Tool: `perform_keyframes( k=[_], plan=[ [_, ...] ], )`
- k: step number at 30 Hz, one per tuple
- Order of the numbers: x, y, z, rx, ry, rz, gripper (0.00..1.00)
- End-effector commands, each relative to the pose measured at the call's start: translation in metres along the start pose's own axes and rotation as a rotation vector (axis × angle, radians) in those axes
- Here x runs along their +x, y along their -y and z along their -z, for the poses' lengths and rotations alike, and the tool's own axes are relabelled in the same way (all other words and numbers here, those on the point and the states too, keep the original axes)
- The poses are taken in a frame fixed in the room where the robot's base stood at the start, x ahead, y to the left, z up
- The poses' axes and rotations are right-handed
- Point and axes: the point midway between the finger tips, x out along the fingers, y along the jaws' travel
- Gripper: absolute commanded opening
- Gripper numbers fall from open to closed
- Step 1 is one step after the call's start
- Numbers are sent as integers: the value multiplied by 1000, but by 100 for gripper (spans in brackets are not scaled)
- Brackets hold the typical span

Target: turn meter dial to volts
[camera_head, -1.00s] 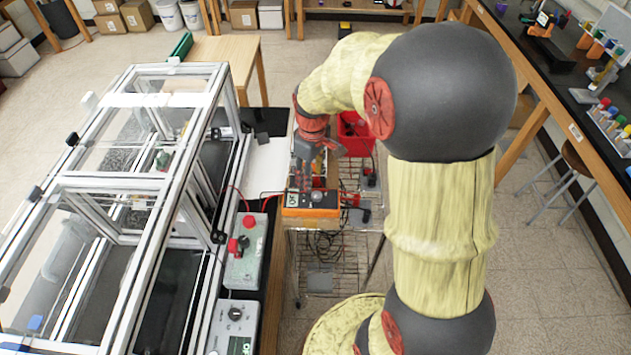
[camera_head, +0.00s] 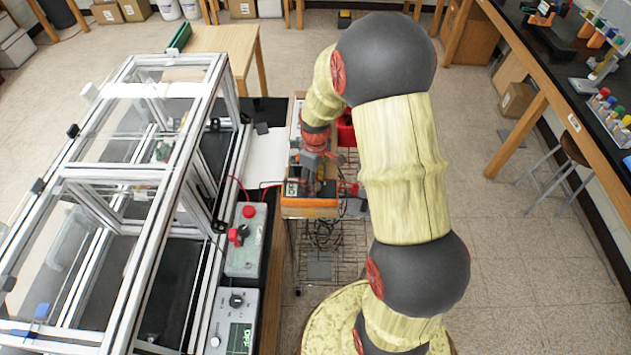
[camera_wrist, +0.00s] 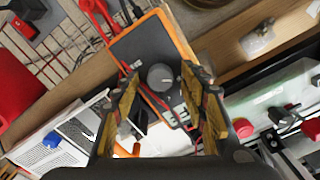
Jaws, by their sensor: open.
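The meter is a dark-faced box with an orange rim (camera_head: 310,202), at the near end of a narrow bench in the head view. The wrist view shows its face (camera_wrist: 140,48) and a round grey dial (camera_wrist: 161,77). My gripper (camera_wrist: 160,88) is open, with its two fingers on either side of the dial in the picture. I cannot tell whether either finger touches it. The dial's setting is too small to read. In the head view my gripper (camera_head: 313,172) is over the meter and hides part of it.
Red leads (camera_wrist: 98,12) run around the meter. A framed aluminium enclosure (camera_head: 150,175) stands at left. A grey box with red knobs (camera_head: 246,240) and a unit with a black knob and green display (camera_head: 233,320) sit beside it. A red bin (camera_head: 346,130) is behind my arm.

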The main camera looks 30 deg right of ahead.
Motion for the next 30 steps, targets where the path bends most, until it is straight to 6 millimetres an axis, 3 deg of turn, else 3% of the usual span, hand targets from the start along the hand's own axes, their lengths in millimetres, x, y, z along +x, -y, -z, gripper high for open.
perform_keyframes(
  k=[6,30],
  plan=[
    [0,0,0,0,0,0,43],
    [0,0,0,0,0,0,0]
  ],
)
